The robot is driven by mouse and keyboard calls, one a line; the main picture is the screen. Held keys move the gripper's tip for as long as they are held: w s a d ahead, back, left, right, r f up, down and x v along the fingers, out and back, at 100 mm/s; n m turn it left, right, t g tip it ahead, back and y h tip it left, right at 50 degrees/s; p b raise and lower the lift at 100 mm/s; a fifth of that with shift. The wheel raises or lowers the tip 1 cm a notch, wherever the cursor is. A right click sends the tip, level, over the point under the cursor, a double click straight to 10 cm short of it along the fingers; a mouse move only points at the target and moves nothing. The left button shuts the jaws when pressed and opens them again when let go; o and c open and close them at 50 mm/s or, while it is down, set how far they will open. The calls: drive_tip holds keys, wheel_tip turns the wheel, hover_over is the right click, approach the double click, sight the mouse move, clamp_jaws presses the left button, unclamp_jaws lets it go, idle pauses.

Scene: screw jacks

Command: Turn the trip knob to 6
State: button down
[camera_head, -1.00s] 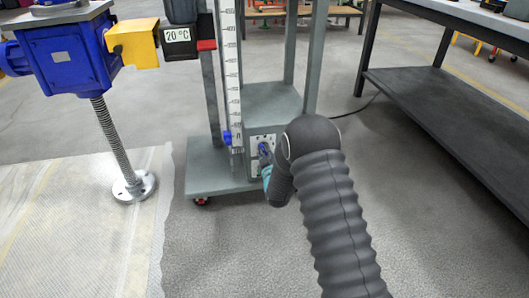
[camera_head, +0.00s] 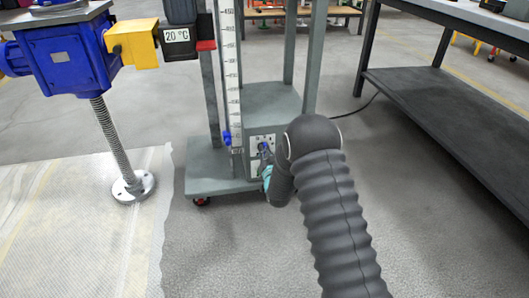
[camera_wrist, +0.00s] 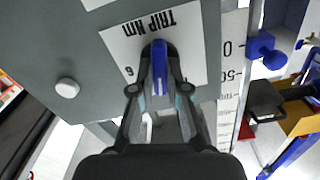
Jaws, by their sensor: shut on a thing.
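The trip knob (camera_wrist: 159,66) is a blue bar-shaped knob on a white plate marked "TRIP Nm" (camera_wrist: 118,45), which appears upside down in the wrist view. My gripper (camera_wrist: 160,90) has one finger on each side of the knob and is shut on it. One digit shows on the plate left of the knob; the rest of the scale is hidden by the fingers. In the head view the control panel (camera_head: 254,141) is on the grey box low on the stand, with my gripper (camera_head: 265,160) at it, partly hidden by my wrist.
A round white button (camera_wrist: 67,88) is on the grey face beside the plate. A ruler (camera_head: 229,70) with a blue slider (camera_head: 227,138) stands left of the box. A blue screw jack (camera_head: 68,60) is at the left, a dark workbench (camera_head: 450,115) at the right.

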drive_tip(key=shift+d+f+m, duration=0.1)
drive_tip(key=shift+f+m, duration=0.05)
drive_tip(key=shift+m, duration=3.65)
drive_tip(key=shift+d+f+m, duration=0.1)
drive_tip(key=shift+m, duration=3.7)
drive_tip(key=c, duration=1.2)
unclamp_jaws()
drive_tip(key=shift+o, duration=0.2)
drive_tip(key=v, duration=1.2)
